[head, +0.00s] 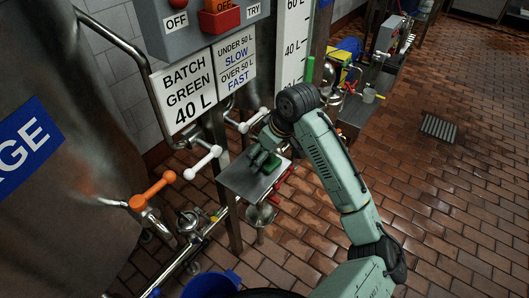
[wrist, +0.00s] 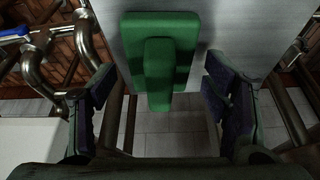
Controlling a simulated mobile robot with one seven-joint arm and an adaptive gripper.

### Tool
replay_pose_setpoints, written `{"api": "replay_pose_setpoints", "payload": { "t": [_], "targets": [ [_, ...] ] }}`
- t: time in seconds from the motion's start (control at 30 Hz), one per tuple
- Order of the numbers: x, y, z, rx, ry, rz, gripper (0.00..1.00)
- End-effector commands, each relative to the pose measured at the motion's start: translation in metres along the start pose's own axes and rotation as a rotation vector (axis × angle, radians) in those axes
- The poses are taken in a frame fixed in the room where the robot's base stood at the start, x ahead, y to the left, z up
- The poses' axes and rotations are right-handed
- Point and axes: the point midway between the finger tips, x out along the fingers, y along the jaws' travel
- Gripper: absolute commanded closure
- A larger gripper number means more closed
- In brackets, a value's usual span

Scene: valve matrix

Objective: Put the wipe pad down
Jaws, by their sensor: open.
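The green wipe pad (wrist: 185,32) lies on a grey metal shelf plate (wrist: 228,30) in the wrist view, with its raised green grip toward me. In the head view the pad (head: 273,163) is partly hidden by my gripper on the small shelf plate (head: 243,183). My gripper (wrist: 160,100) is open, with one finger on each side of the pad's grip and clear gaps between. In the head view my gripper (head: 264,157) is over the shelf plate.
White-handled levers (head: 203,162) and an orange-handled valve (head: 153,190) stand left of the shelf plate. A control box (head: 200,25) and a "BATCH GREEN 40 L" sign (head: 186,92) are above. A blue bucket (head: 211,285) is below.

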Motion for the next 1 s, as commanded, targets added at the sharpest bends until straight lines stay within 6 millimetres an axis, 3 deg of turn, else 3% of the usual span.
{"api": "replay_pose_setpoints", "payload": {
  "t": [0.3, 0.8, 1.0],
  "targets": [
    [0.005, 0.001, 0.003, 0.001, 0.000, 0.003, 0.31],
    [-0.091, 0.007, -0.001, 0.000, 0.001, 0.003, 0.31],
    [-0.105, 0.007, -0.001, 0.000, 0.000, 0.001, 0.31]
  ]
}}
